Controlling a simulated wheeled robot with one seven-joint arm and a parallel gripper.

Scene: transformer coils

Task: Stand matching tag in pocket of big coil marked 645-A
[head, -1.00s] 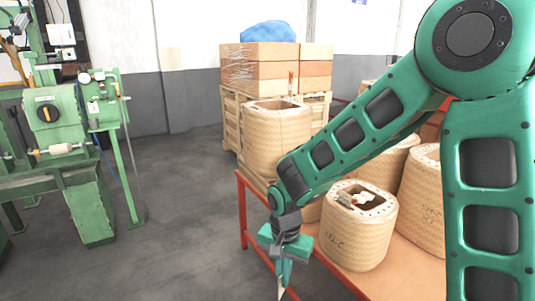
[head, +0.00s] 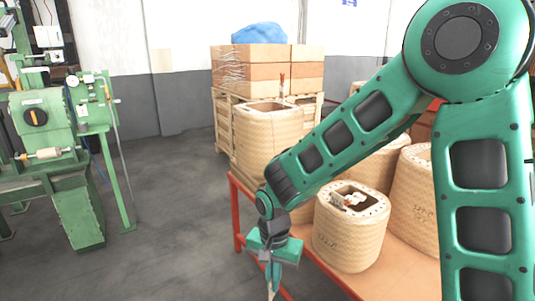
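Several big tan woven coils stand on an orange table (head: 385,270). The front coil (head: 340,243) has white pieces (head: 353,200) in its top opening and dark writing too small to read. The right coil (head: 412,213) also has unreadable writing and is partly behind my arm. A tall coil (head: 258,140) stands at the far left. I cannot tell which coil is 645-A. My gripper (head: 271,279) points down at the table's left edge, left of the front coil. A pale tip shows at its fingers, cut off by the frame; I cannot tell whether it is a tag.
Stacked cardboard boxes (head: 265,70) on a wooden crate stand behind the table, with a blue bag (head: 263,33) on top. A green machine (head: 60,140) stands at the left. The grey floor (head: 165,190) between is clear. My arm hides part of the table.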

